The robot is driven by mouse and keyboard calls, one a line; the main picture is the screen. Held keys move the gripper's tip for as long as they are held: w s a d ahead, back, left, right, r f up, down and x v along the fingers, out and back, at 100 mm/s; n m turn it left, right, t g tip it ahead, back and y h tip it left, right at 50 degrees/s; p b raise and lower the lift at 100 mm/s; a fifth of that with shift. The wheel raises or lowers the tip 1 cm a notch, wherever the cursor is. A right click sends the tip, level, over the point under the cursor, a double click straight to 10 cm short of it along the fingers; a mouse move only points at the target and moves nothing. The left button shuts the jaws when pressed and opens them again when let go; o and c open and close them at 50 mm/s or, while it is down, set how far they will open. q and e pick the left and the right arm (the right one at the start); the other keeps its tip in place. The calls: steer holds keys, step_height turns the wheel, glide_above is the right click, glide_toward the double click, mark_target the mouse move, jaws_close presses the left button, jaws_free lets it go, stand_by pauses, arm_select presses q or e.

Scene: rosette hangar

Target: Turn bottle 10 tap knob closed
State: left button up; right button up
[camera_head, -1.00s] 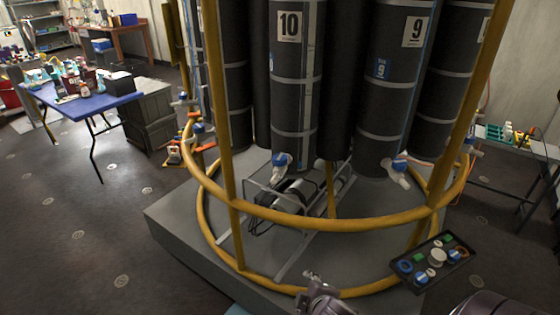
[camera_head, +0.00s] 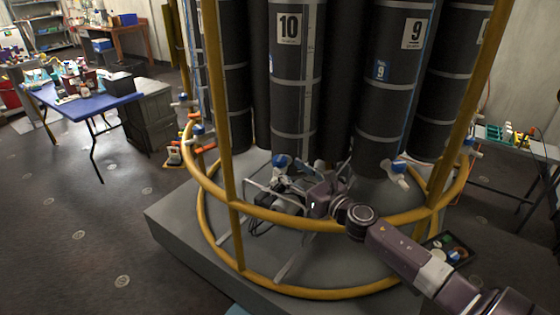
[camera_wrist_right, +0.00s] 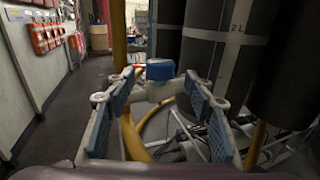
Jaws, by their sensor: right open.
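Bottle 10 (camera_head: 290,95) is a tall dark grey cylinder with a white "10" label, upright inside the yellow frame. Its tap has a blue knob (camera_head: 281,161) at the bottle's lower end. My right gripper (camera_head: 288,180) reaches over the lower yellow ring from the right, close to this tap. In the right wrist view the blue knob (camera_wrist_right: 160,69) and its pale tap body (camera_wrist_right: 154,90) show ahead, between the open fingers (camera_wrist_right: 160,95) with blue pads. I cannot tell whether the fingers touch the tap. My left gripper is out of view.
A yellow ring rail (camera_head: 270,215) and uprights surround the bottles. Bottle 9 (camera_head: 388,100) with its own blue tap (camera_head: 398,167) stands to the right. A metal frame holding equipment sits below the bottles. My right arm partly covers a small tray (camera_head: 447,250).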

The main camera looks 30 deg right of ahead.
mark_target(284, 165)
steer(key=shift+w+a+p, duration=0.15)
steer(key=shift+w+p, duration=0.35)
steer(key=shift+w, duration=2.3)
steer(key=c, duration=1.2)
